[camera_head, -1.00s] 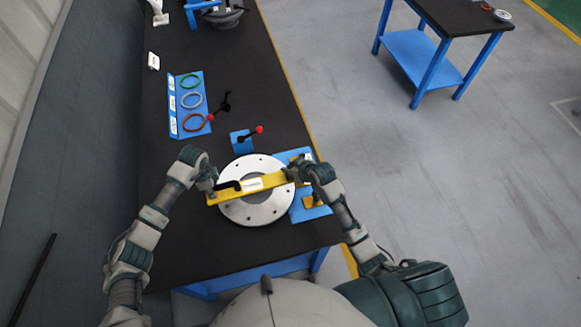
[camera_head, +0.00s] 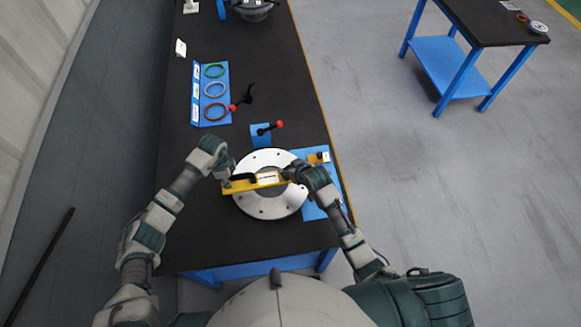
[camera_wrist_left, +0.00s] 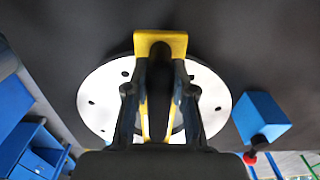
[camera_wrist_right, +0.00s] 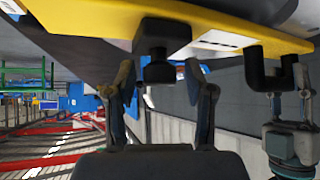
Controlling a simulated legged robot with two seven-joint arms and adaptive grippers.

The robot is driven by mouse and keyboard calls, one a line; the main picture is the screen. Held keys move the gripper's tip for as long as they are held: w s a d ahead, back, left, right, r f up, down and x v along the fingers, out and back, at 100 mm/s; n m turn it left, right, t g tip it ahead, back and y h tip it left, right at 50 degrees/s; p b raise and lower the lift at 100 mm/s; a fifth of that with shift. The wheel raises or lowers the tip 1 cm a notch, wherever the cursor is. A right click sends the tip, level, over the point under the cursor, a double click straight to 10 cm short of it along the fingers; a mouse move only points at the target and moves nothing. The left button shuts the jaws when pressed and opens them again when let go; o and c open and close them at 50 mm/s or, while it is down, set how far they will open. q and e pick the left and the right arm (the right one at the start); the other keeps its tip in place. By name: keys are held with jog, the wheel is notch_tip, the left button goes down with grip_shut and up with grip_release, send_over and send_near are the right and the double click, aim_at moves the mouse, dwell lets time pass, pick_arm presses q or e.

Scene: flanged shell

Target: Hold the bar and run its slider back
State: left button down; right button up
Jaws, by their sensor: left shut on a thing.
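The yellow bar (camera_head: 268,180) lies across the pale flanged disc (camera_head: 268,207), and its end shows in the left wrist view (camera_wrist_left: 160,40). My left gripper (camera_head: 226,178) is shut on the bar's black handle (camera_wrist_right: 272,78) at the left end. My right gripper (camera_wrist_right: 158,75) is at the right part of the bar, fingers apart. A black knob (camera_wrist_right: 158,70) under the bar, seemingly the slider's, sits between these fingers; contact is unclear. In the head view the right hand hides that end of the bar.
A blue block (camera_head: 261,138) with a red-knobbed lever stands behind the disc. A blue ring board (camera_head: 225,73) is farther back. The table's right edge is close.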

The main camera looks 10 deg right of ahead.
jog(key=v, duration=1.2)
jog(key=shift+f, duration=0.1)
pick_arm(q)
jog(key=c, duration=0.9)
grip_release()
jog(key=shift+r, duration=0.1)
